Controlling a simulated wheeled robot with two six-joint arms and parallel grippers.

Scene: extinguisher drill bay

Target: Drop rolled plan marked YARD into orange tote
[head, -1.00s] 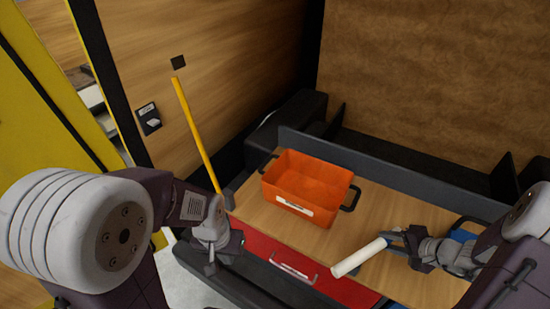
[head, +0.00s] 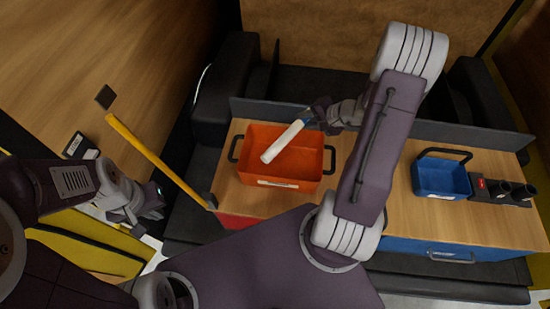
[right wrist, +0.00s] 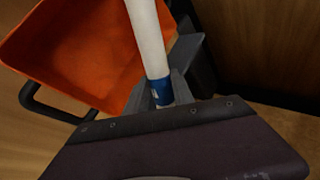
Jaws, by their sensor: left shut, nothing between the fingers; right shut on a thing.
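A white rolled plan (head: 281,143) with a blue band is held tilted over the orange tote (head: 312,166). No readable YARD mark shows on it. My right gripper (head: 310,116) is shut on the roll near its upper end, above the tote's back right. The right wrist view shows the roll (right wrist: 147,38) running up from the fingers, the blue band between them, with the tote (right wrist: 75,50) below and behind. Whether the roll's lower end touches the tote cannot be told. My left gripper (head: 158,203) is shut and empty, left of the bench.
The tote stands on a wooden bench top (head: 385,165) with handles at its sides. A blue bin (head: 440,178) and a dark holder with round cups (head: 505,192) stand to the right. A yellow pole (head: 155,158) leans at the left. A low grey board (head: 420,129) edges the bench's back.

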